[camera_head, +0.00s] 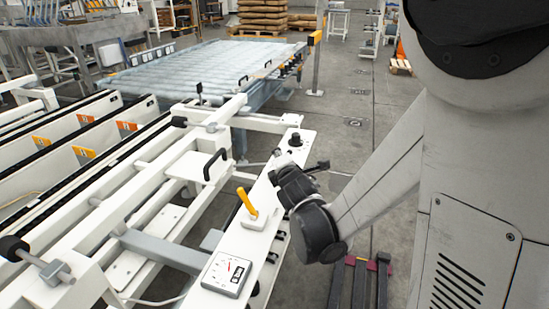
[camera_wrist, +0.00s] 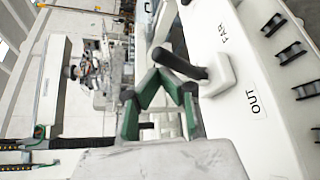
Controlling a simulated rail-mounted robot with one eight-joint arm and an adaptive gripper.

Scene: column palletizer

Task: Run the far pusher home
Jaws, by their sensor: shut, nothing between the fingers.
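A black-handled lever (camera_wrist: 180,64) on a white base stands on a white panel in the wrist view. The labels FAR (camera_wrist: 223,33) and OUT (camera_wrist: 256,104) are beside it. My gripper (camera_wrist: 166,80), with green finger links, is shut and empty close to this lever; I cannot tell whether they touch. In the head view my gripper (camera_head: 320,166) is over the right edge of the panel (camera_head: 268,188). A black round-ended pusher (camera_head: 178,121) is at the far part of the white frame; a similar one (camera_head: 12,248) is near at the left.
A roller conveyor (camera_head: 195,70) lies beyond the frame. A yellow-topped post (camera_head: 315,62) stands at its right. Open floor lies right of it.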

